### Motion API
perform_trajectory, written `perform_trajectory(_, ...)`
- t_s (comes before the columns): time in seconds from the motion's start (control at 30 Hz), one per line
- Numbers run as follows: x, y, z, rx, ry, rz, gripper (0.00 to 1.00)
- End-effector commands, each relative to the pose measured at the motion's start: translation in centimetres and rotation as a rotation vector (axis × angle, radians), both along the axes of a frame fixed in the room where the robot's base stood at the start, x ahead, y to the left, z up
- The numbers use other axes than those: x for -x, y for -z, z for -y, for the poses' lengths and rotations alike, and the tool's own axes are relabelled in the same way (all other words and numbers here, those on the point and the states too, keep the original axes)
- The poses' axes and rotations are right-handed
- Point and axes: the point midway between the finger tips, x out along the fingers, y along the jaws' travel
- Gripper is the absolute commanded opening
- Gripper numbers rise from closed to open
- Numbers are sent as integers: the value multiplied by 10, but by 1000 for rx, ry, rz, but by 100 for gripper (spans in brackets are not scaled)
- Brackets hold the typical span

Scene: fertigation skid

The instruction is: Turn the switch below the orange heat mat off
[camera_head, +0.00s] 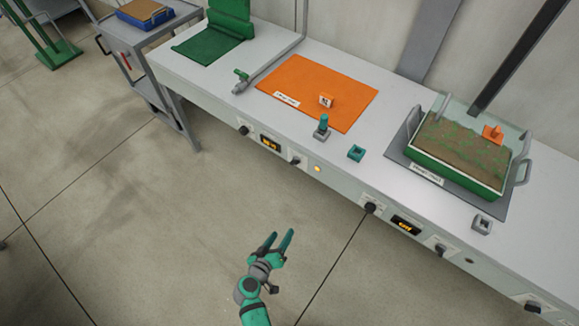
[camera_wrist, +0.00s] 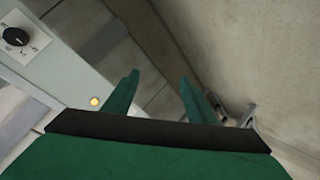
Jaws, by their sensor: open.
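The orange heat mat (camera_head: 300,85) lies flat on the bench. On the bench front below it are a black knob (camera_head: 243,129), a small lit display (camera_head: 270,143), a black switch knob (camera_head: 295,160) and a lit amber lamp (camera_head: 317,169). My gripper (camera_head: 279,238) is open and empty, in front of the bench and apart from the controls. In the wrist view its fingers (camera_wrist: 159,80) are spread. A black knob on a white marked plate (camera_wrist: 15,37) shows at upper left there, with the lit lamp (camera_wrist: 94,101) nearer the fingers.
A second set of controls, with a knob (camera_head: 371,207), display (camera_head: 406,224) and switch (camera_head: 440,249), lies to the right below the green planted tray (camera_head: 440,180). A teal-topped fitting (camera_head: 322,127) stands by the mat's front edge. The floor before the bench is clear.

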Motion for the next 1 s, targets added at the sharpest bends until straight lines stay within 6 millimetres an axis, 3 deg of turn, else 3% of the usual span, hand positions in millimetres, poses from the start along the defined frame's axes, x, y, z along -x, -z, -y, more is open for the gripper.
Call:
perform_trajectory(0.03,-26,-10,-4,44,19,35,52)
perform_trajectory(0.1,-53,-25,-7,104,54,90,52)
perform_trajectory(0.3,-113,-81,-22,238,138,261,52)
perform_trajectory(0.43,-133,-108,-30,284,170,343,52)
perform_trajectory(0.57,-143,-121,-31,305,189,383,52)
perform_trajectory(0.77,-158,-123,-17,310,198,388,52)
perform_trajectory(1.0,-192,-123,4,307,192,388,52)
